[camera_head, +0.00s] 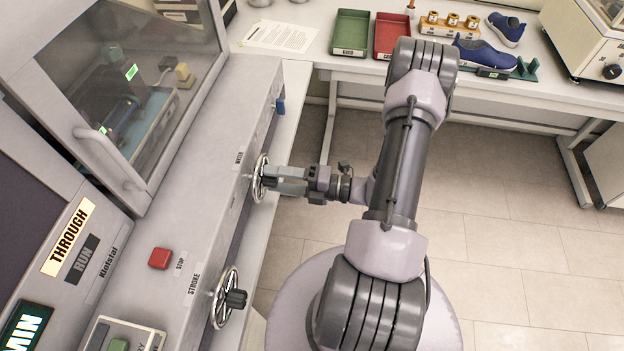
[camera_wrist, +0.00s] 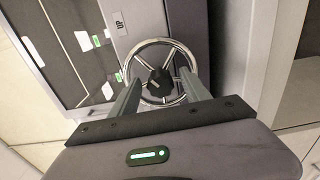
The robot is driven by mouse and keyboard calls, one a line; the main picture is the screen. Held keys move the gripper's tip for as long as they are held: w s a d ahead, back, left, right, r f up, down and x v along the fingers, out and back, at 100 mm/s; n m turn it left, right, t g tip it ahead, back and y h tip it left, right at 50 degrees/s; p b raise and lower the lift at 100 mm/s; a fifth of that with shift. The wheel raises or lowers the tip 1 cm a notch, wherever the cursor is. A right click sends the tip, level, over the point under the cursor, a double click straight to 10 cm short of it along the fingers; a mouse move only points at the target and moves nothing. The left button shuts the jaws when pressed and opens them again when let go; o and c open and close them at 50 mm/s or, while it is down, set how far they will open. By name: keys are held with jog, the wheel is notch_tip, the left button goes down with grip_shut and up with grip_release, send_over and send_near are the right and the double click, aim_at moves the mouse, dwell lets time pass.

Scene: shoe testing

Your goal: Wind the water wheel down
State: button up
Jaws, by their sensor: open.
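The water wheel (camera_head: 257,178) is a chrome spoked handwheel on the front of the grey machine, beside a small label that seems to read WATER. In the wrist view the wheel (camera_wrist: 158,78) faces me, with a dark hub knob at its centre. My gripper (camera_head: 272,180) is level with the wheel and points straight at it. In the wrist view the open fingers (camera_wrist: 160,92) lie to the left and right of the hub, over the lower rim. I cannot tell whether they touch the wheel. Nothing is held between them.
A second handwheel (camera_head: 225,298), labelled STROKE, sits nearer on the same panel. A red STOP button (camera_head: 159,258) is on the machine top. A blue lever (camera_head: 281,106) is farther along. A bench with green (camera_head: 350,33) and red trays (camera_head: 391,36) stands behind. Floor at right is clear.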

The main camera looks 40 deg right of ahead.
jog(key=p+v, duration=0.1)
jog(key=v, duration=1.6)
jog(key=shift+s+d, duration=0.15)
jog(key=w+a+n+b, duration=0.1)
jog(key=w+a+n, duration=0.2)
jog(key=w, duration=0.1)
jog(key=w+a+n+b, duration=0.1)
jog(key=w+a+n, duration=0.2)
jog(key=w+a, duration=0.1)
jog(key=w+a+n, duration=0.3)
jog(key=w, duration=0.2)
jog(key=shift+w+a+b, duration=0.25)
jog(key=shift+a+b, duration=0.15)
jog(key=shift+c, duration=0.4)
grip_shut()
